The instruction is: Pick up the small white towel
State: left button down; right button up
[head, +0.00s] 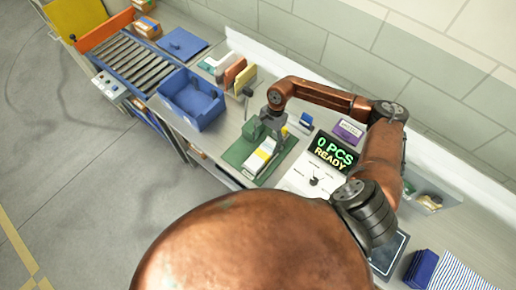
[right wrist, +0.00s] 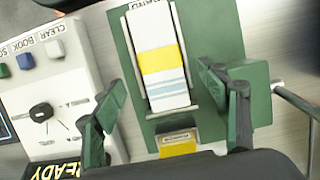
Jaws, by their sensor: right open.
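A small white towel (right wrist: 157,60), folded into a narrow strip with a yellow band and pale blue stripes, lies in a holder on a green plate (right wrist: 222,28). In the head view the towel (head: 262,157) lies on the green plate (head: 236,152) on the bench. My right gripper (head: 268,128) is above the plate's far side, near the towel. In the right wrist view my right gripper (right wrist: 160,100) is open and empty, its fingers apart on either side of the towel's near end. My left gripper is not in view.
A white control box (right wrist: 62,85) with buttons and a dial stands beside the plate. A display reading "0 PCS READY" (head: 334,151) is to the right. A blue bin (head: 193,98) and a roller conveyor (head: 128,62) are at the left. A wall runs behind.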

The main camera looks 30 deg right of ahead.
aim_at(262, 154)
jog(key=shift+s+a+f, duration=0.1)
jog(key=shift+a+f, duration=0.15)
jog(key=shift+f, duration=0.15)
jog(key=shift+s+a+f+p, duration=0.1)
jog(key=shift+s+f+p, duration=0.25)
jog(key=shift+f+p, duration=0.25)
jog(key=shift+p+x, duration=0.6)
jog(key=shift+x, duration=0.5)
jog(key=shift+w+a+f+p, duration=0.1)
jog(key=shift+a+f+p, duration=0.1)
jog(key=shift+f, duration=0.35)
jog(key=shift+w+a+f+p, duration=0.1)
jog(key=shift+w+f+p, duration=0.1)
jog(key=shift+f, duration=0.4)
jog(key=shift+s+f, duration=0.15)
jog(key=shift+f, duration=0.2)
jog(key=c, duration=1.4)
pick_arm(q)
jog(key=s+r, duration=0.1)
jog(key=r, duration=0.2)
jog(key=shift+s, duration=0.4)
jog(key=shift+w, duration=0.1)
pick_arm(e)
jog(key=shift+r, duration=0.15)
